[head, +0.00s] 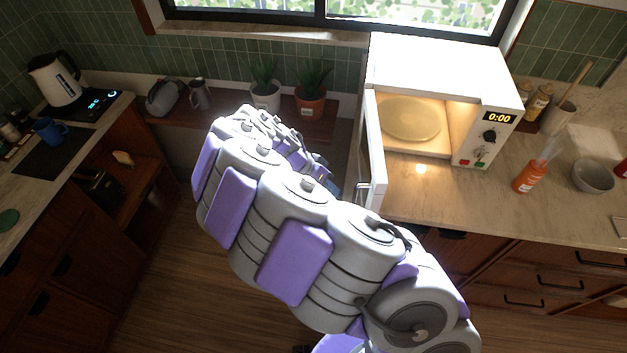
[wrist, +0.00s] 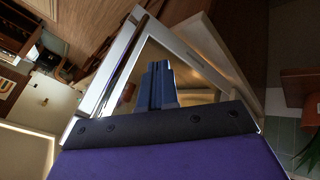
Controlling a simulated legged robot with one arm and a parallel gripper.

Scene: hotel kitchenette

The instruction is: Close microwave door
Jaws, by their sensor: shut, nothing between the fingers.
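The white microwave (head: 440,72) stands on the right counter with its door open and its lit inside and round plate (head: 411,118) showing. The door (head: 370,150) swings out toward the front on the microwave's left side, seen nearly edge-on. My gripper (head: 334,190) is just left of the door, mostly hidden behind my arm. In the wrist view, my blue fingers (wrist: 157,84) are together and empty, in front of the door's white frame and dark window (wrist: 110,88). I cannot tell whether they touch the door.
Two potted plants (head: 311,90) stand on the low ledge under the window, left of the microwave. An orange bottle (head: 530,176) and a grey bowl (head: 592,176) are on the counter to the right. The counter in front of the microwave (head: 430,195) is clear.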

